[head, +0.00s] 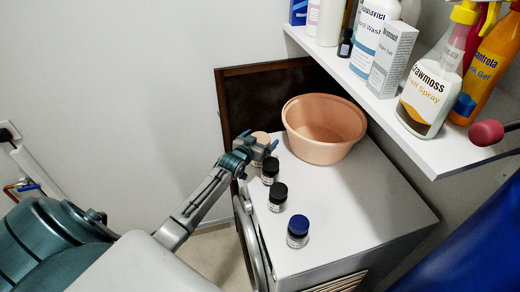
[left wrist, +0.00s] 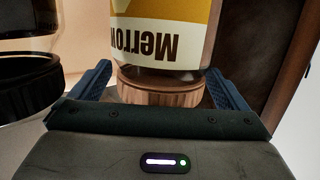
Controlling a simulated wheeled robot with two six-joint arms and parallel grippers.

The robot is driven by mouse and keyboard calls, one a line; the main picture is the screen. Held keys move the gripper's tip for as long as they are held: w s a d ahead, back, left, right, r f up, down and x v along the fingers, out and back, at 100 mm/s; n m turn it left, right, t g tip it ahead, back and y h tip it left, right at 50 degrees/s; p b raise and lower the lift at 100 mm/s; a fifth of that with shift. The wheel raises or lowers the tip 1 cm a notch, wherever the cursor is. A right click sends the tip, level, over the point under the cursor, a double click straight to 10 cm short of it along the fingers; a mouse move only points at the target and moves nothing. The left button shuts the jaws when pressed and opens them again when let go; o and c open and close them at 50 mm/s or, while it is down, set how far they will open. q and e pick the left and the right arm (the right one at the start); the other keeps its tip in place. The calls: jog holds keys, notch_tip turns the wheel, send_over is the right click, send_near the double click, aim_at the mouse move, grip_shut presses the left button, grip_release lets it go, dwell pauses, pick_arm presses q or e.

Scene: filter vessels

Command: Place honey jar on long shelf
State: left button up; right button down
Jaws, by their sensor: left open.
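A jar with a pinkish-tan lid (head: 261,135), probably the honey jar, stands at the back left of the white appliance top, largely hidden by my left gripper (head: 259,143). In the left wrist view, the jar (left wrist: 160,40) has a yellow and white label, seen upside down, and a ribbed copper-coloured lid. My left gripper (left wrist: 159,75) is open, with one finger on each side of the lid; contact cannot be told. The long white shelf (head: 440,156) is on the wall at upper right. My right gripper is out of view.
Several dark-lidded jars, including a blue-lidded one (head: 298,231), line the appliance's left edge (head: 350,215). A peach basin (head: 323,145) stands behind. Shelf bottles include a spray bottle (head: 428,95) and white box (head: 392,60). The shelf's near end looks bare.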

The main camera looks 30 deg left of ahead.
pick_arm(q)
jog(key=shift+s, duration=0.1)
grip_shut()
jog(key=shift+r, duration=0.15)
